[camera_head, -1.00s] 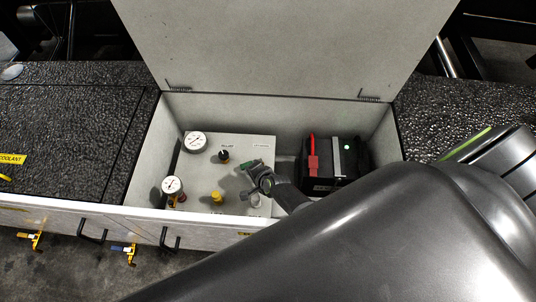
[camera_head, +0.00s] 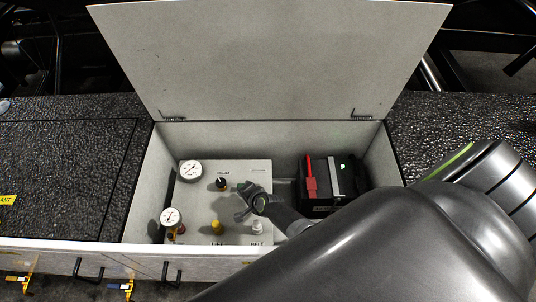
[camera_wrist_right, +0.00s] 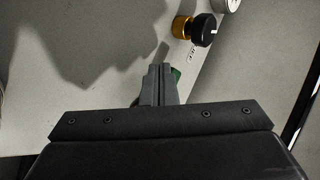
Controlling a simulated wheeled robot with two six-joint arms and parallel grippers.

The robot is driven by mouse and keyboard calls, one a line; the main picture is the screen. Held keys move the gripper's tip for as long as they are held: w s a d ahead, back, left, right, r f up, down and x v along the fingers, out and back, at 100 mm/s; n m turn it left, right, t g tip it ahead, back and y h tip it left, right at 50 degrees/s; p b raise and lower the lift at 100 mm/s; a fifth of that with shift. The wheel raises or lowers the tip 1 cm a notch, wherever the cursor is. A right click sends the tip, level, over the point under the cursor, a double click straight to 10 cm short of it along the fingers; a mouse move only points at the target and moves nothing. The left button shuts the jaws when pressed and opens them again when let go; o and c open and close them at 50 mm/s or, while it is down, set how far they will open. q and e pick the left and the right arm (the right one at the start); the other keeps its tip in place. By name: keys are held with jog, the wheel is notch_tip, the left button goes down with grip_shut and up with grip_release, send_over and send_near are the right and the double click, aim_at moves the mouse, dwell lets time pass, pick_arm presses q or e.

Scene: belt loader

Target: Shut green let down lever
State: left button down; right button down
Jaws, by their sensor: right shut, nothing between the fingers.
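A small green lever (camera_head: 242,186) shows at the upper right of the pale control panel (camera_head: 198,215) inside the open box. My right gripper (camera_head: 247,195) is over the panel beside the lever and hides part of it. In the right wrist view, the gripper's fingers (camera_wrist_right: 158,72) are together and empty. A bit of the green lever (camera_wrist_right: 176,73) shows just right of the fingertips there, mostly hidden behind them. I cannot tell whether the fingers touch it. My left gripper is not in view.
A black knob (camera_head: 221,184), a yellow knob (camera_head: 216,227), a white knob (camera_head: 258,227) and two gauges (camera_head: 190,170) stand on the panel. A black unit with a red handle (camera_head: 311,186) sits right of it. The box's raised lid (camera_head: 270,60) stands behind.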

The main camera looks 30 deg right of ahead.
jog(key=shift+r, duration=0.1)
dwell(0.4)
jog(key=shift+s+r+p, duration=0.2)
jog(key=shift+s+p, duration=0.05)
jog(key=shift+p, duration=0.05)
jog(key=p+v, duration=0.3)
jog(key=v, duration=0.2)
jog(key=shift+s+r, duration=0.1)
jog(key=shift+r, duration=0.1)
jog(key=p+v, duration=0.2)
jog(key=v, duration=0.9)
jog(key=shift+s, duration=0.2)
jog(key=shift+w+d, duration=0.1)
